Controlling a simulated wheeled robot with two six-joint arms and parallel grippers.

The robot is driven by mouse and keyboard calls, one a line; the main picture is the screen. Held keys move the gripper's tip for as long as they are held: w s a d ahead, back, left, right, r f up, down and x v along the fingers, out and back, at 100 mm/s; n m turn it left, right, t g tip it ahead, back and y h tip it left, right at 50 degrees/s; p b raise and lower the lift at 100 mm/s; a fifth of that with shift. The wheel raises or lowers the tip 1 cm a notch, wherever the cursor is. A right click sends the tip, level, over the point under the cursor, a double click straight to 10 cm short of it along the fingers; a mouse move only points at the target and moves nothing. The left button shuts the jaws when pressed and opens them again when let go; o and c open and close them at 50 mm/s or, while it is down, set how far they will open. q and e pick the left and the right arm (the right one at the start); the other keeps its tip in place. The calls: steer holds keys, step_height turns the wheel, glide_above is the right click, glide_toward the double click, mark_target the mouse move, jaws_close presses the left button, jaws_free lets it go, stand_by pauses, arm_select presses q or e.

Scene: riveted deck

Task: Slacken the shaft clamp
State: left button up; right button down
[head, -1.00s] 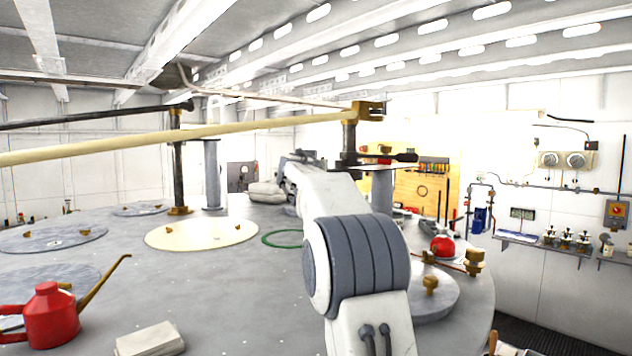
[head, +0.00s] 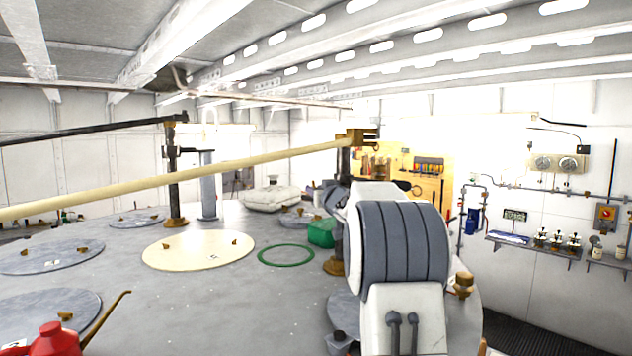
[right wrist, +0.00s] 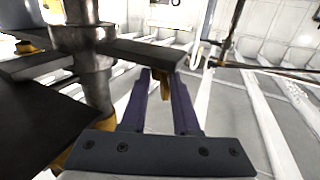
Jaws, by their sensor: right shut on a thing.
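The shaft clamp shows in the right wrist view as a metal collar (right wrist: 82,38) around an upright dark shaft (right wrist: 95,85). A flat dark lever (right wrist: 145,52) reaches right from the collar. My right gripper (right wrist: 163,72) has its two purple-blue fingers at the lever's outer part and is shut on it. A small brass piece (right wrist: 163,92) shows between the fingers; I cannot tell what it is. In the head view the shaft (head: 343,163) rises to a brass head holding a long cream pole (head: 180,178). My right forearm hides the clamp and lever there. My left gripper is out of view.
A second post (head: 172,185) with a dark bar stands at the left. On the grey deck are a cream round lid (head: 200,250), a green ring (head: 286,255), a red oil can (head: 50,340) and a green can (head: 321,233). Shelves (head: 545,250) line the right wall.

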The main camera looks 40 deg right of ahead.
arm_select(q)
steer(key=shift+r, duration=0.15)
arm_select(e)
steer(key=shift+f, duration=0.3)
steer(key=c, duration=0.7)
jaws_free()
steer(key=shift+o, duration=0.2)
steer(key=shift+r, duration=0.1)
